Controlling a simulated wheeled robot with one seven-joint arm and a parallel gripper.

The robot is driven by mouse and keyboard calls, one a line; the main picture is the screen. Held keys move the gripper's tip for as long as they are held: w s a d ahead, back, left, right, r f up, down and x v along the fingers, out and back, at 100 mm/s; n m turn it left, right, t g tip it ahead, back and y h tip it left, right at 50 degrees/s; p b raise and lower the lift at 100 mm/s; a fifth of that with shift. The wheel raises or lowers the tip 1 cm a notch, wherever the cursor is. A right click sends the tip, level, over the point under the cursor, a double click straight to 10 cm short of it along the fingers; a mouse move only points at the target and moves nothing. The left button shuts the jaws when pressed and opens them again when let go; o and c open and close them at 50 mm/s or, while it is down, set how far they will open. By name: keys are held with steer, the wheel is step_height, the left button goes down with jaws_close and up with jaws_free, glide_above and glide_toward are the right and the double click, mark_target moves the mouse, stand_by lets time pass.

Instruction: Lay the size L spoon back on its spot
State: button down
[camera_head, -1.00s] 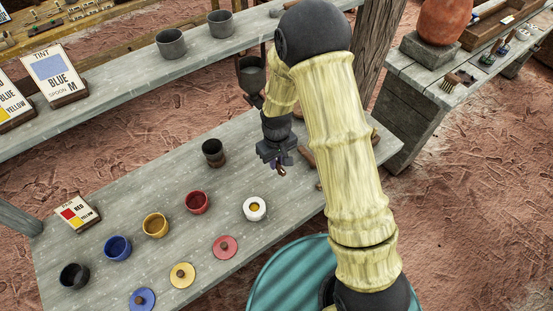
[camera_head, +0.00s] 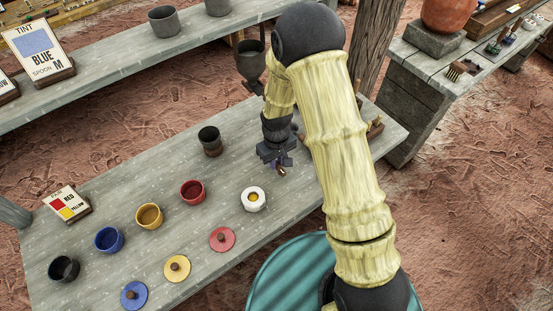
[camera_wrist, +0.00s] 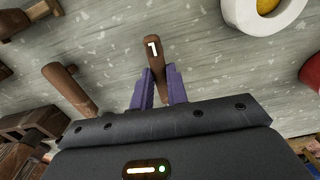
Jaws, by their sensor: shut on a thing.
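My gripper (camera_head: 279,167) points down over the grey table (camera_head: 180,240), to the right of the dark cup and above the white pot in the head view. In the wrist view, my gripper (camera_wrist: 159,88) has its purple fingers shut on a brown wooden spoon handle (camera_wrist: 153,58) with a light mark like an upside-down L. The spoon's bowl end is hidden. Another brown wooden handle (camera_wrist: 70,88) lies to its left in the wrist view. Whether the held spoon touches the table, I cannot tell. The spoon's spot is not clearly identifiable.
A white pot with yellow inside (camera_head: 253,199), a red pot (camera_head: 192,193), a yellow pot (camera_head: 149,216), a blue pot (camera_head: 108,239) and a dark cup (camera_head: 210,141) stand on the table. Loose lids lie in front. Small wooden items (camera_head: 374,127) lie behind my arm.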

steer(key=shift+f+b, duration=0.35)
steer(key=shift+f, duration=0.4)
steer(key=shift+f, duration=0.15)
steer(key=c, duration=0.7)
jaws_free()
steer(key=shift+c, duration=0.2)
steer(key=shift+r+p, duration=2.3)
steer(key=shift+r, duration=0.7)
steer(key=shift+r, duration=0.1)
steer(key=s+d+r+m+t, duration=0.1)
steer(key=s+d+r+m, duration=0.2)
steer(key=s+d+r, duration=0.3)
steer(key=s+d+r+m+t, duration=0.1)
steer(key=s+d+r+m, duration=0.2)
steer(key=r, duration=1)
steer(key=s+d, duration=0.3)
steer(key=d, duration=0.1)
steer(key=shift+s+d+t, duration=0.15)
steer(key=shift+d+t, duration=0.1)
steer(key=shift+t, duration=0.05)
